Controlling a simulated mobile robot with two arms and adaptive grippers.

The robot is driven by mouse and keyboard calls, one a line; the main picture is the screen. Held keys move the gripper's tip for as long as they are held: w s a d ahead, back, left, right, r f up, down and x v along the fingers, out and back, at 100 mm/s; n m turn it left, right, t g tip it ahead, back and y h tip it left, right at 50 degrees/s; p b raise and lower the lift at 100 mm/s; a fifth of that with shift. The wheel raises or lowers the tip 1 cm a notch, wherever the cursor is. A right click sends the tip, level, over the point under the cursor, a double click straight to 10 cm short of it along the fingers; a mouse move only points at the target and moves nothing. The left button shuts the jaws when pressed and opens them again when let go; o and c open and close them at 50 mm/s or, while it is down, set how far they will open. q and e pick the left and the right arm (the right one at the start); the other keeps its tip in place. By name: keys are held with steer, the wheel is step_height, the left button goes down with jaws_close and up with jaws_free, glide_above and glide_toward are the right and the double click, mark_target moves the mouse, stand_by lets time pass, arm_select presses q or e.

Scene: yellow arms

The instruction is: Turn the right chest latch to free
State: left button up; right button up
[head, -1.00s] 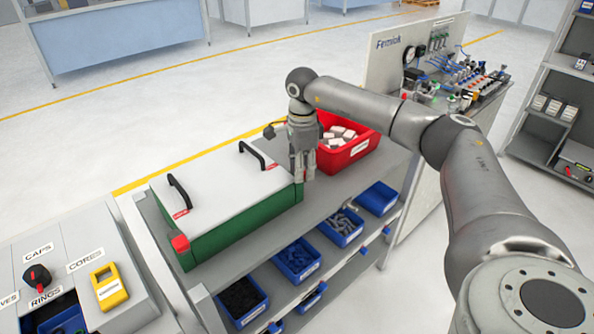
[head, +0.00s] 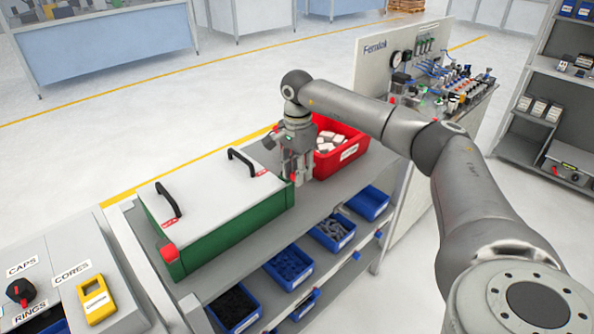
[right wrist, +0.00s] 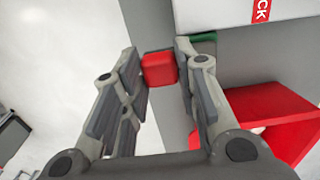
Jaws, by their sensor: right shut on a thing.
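The chest (head: 236,217) is a green box with a white lid and two black handles. Its left red latch (head: 170,252) shows at the near left corner in the head view. My right gripper (head: 297,178) points down at the chest's right end. In the right wrist view, the right latch (right wrist: 159,69), a red block, sits between the fingertips of my right gripper (right wrist: 161,62), which are shut on it. In the head view the fingers mostly hide this latch. My left gripper is in neither view.
A red bin (head: 342,153) with white boxes stands close beside my right gripper. Blue bins (head: 289,268) fill the shelf below. A panel with yellow (head: 95,299) and black controls is at the lower left. A pneumatic board (head: 430,75) stands at the back right.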

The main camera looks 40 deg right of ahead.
steer(key=shift+w+r, duration=0.1)
steer(key=shift+r, duration=0.05)
steer(key=o, duration=1)
step_height(320, 180, up, 12)
stand_by(0.5)
